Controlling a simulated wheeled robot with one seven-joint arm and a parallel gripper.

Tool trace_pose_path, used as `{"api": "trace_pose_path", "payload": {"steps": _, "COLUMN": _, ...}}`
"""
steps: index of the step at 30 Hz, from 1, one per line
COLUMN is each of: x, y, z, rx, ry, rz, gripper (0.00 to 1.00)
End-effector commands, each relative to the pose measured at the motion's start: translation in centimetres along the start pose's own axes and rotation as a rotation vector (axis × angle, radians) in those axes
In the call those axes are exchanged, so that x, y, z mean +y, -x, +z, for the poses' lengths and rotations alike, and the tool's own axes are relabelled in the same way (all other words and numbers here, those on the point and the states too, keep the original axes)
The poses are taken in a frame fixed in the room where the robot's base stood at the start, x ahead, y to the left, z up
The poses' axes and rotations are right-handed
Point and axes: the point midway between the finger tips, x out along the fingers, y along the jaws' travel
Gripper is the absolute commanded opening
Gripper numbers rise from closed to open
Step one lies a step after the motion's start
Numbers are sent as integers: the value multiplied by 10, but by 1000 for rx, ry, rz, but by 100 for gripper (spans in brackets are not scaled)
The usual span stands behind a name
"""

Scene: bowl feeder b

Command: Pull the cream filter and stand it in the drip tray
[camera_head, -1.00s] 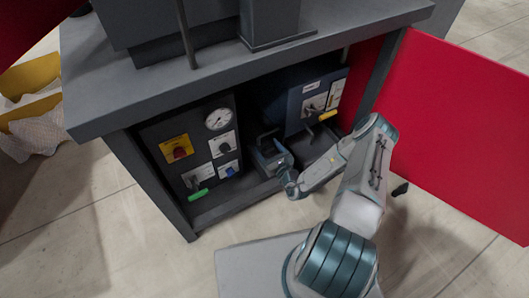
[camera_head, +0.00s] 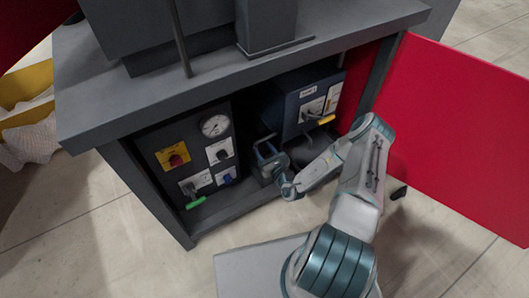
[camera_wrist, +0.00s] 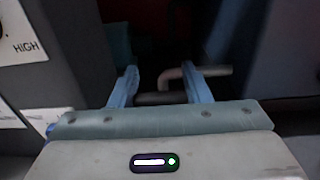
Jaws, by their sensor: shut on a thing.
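My gripper (camera_head: 268,154) reaches into the open dark cabinet, between the left control panel and the blue-grey box. In the wrist view my two blue fingers (camera_wrist: 160,88) stand apart, with a dark horizontal bar (camera_wrist: 160,98) between them, and they are shut on it. A dull pale bent bar (camera_wrist: 186,74) shows just beyond, near the right finger. The scene there is too dark to tell whether either bar belongs to the cream filter. I cannot make out the filter or the drip tray for sure in either view.
The left panel carries a gauge (camera_head: 214,125), a red knob on a yellow plate (camera_head: 173,157) and a green handle (camera_head: 196,203). The blue-grey box (camera_head: 300,103) has a yellow handle (camera_head: 326,119). A red door (camera_head: 455,140) stands open at right.

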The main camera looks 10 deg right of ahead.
Motion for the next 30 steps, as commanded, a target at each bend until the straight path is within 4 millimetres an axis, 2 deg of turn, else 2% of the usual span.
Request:
{"api": "trace_pose_path", "payload": {"steps": 8, "x": -1, "y": 0, "z": 43, "rx": -2, "ry": -1, "rz": -1, "gripper": 19}}
{"api": "trace_pose_path", "payload": {"steps": 21, "x": -67, "y": 56, "z": 90, "rx": -2, "ry": 2, "rz": -5, "gripper": 19}}
{"api": "trace_pose_path", "payload": {"steps": 30, "x": -89, "y": 75, "z": 104, "rx": -2, "ry": -1, "rz": -3, "gripper": 19}}
